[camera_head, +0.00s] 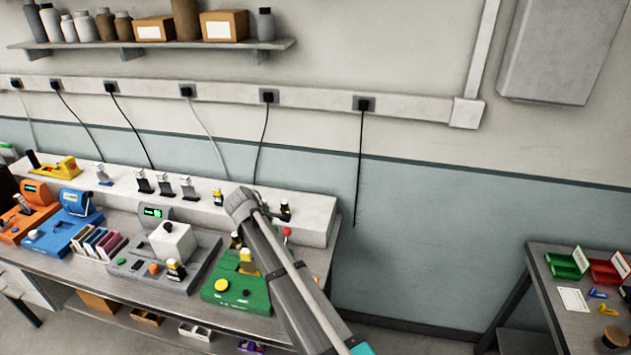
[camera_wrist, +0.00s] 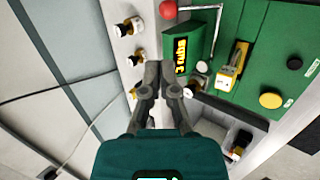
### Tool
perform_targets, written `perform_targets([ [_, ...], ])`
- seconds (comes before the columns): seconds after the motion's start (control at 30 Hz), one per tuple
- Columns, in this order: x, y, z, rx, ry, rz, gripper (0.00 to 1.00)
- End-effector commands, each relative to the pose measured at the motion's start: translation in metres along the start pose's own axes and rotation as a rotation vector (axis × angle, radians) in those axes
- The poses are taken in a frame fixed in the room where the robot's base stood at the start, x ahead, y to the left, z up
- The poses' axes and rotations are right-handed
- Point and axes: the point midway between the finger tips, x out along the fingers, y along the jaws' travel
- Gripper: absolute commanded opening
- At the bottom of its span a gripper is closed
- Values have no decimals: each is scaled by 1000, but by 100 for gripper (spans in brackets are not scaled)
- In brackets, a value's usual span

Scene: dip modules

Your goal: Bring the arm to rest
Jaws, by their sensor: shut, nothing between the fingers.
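My gripper (camera_wrist: 163,85) shows in the wrist view with its two dark fingers together and nothing between them. It hangs in the air near the edge of a green module (camera_wrist: 238,50) that has a display, a red ball knob (camera_wrist: 168,9) and a yellow part (camera_wrist: 232,66). In the head view my arm reaches from the bottom over the bench, in front of the right side of the green module (camera_head: 233,292). The fingers cannot be made out in the head view.
A grey module (camera_head: 150,268), a blue module (camera_head: 62,232) and an orange module (camera_head: 28,222) stand left on the bench. A raised ledge (camera_head: 310,212) with small bottles runs behind. A side table (camera_head: 545,262) with green and red bins stands at right, with a floor gap between.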

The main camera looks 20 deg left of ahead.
Motion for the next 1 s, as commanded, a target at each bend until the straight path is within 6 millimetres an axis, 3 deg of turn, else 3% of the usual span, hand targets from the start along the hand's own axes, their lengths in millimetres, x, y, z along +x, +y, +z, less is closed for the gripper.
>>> perform_targets([
  [0.17,0,0,1,1,0,0,0],
  [0.37,9,0,23,42,-15,-18,0],
  [0.57,29,-3,81,155,-55,-67,0],
  [1.0,71,-31,253,522,-178,-211,0],
])
